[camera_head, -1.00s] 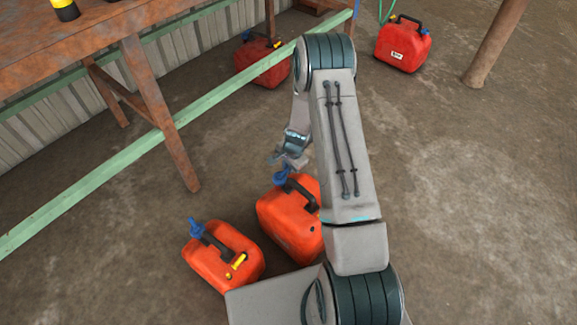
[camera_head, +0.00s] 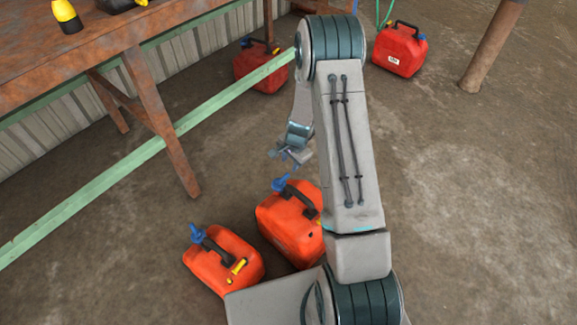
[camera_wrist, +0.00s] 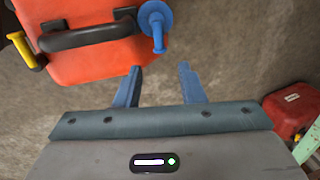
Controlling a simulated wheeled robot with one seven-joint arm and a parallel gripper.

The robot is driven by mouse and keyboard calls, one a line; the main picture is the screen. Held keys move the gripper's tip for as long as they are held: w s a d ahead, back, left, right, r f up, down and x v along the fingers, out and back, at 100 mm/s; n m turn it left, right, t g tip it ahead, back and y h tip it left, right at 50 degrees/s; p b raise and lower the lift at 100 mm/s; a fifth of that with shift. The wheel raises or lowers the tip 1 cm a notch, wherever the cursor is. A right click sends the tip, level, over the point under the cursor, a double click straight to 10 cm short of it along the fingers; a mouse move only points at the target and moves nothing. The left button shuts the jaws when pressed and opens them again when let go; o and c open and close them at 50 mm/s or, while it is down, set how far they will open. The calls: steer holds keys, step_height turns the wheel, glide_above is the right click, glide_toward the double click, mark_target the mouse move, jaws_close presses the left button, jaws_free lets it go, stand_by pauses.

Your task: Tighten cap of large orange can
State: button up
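The larger orange can (camera_head: 288,232) stands upright on the dirt floor, its right side partly hidden by my arm. Its blue cap with a spout (camera_head: 281,184) is at the far end of its black handle. In the wrist view the orange can (camera_wrist: 90,62) is at the upper left, with the blue cap (camera_wrist: 153,17) at top centre and a yellow part at the left. My gripper (camera_wrist: 160,70) is open and empty, its blue fingers apart and below the cap in that view. In the head view my gripper (camera_head: 283,155) is just above and beyond the cap, not touching it.
A smaller orange can (camera_head: 222,265) with a blue spout stands close left. Two red cans (camera_head: 260,70) (camera_head: 400,52) stand farther back. A rusty table (camera_head: 75,50), a green rail (camera_head: 100,185) and a wooden post (camera_head: 490,50) are around. The floor at right is clear.

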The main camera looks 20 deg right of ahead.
steer(key=r, duration=0.3)
steer(key=s+r+p, duration=0.1)
steer(key=r, duration=0.1)
steer(key=shift+d+r, duration=0.15)
steer(key=shift+d, duration=0.1)
steer(key=s+a+r+n+p, duration=0.2)
steer(key=s+r+p, duration=0.15)
steer(key=r, duration=0.75)
steer(key=s+a+r+n+p, duration=0.15)
steer(key=r+p, duration=0.35)
steer(key=r, duration=0.6)
steer(key=s+a+r+n+p, duration=0.1)
steer(key=s+r+n+p, duration=0.25)
steer(key=r, duration=0.75)
steer(key=s+r+n+h+p, duration=0.1)
steer(key=s+r+n+p, duration=0.4)
steer(key=s+r+p, duration=0.7)
steer(key=s+r, duration=0.5)
steer(key=r, duration=0.3)
steer(key=shift+a+r+t+p, duration=0.3)
steer(key=shift+a+t, duration=0.1)
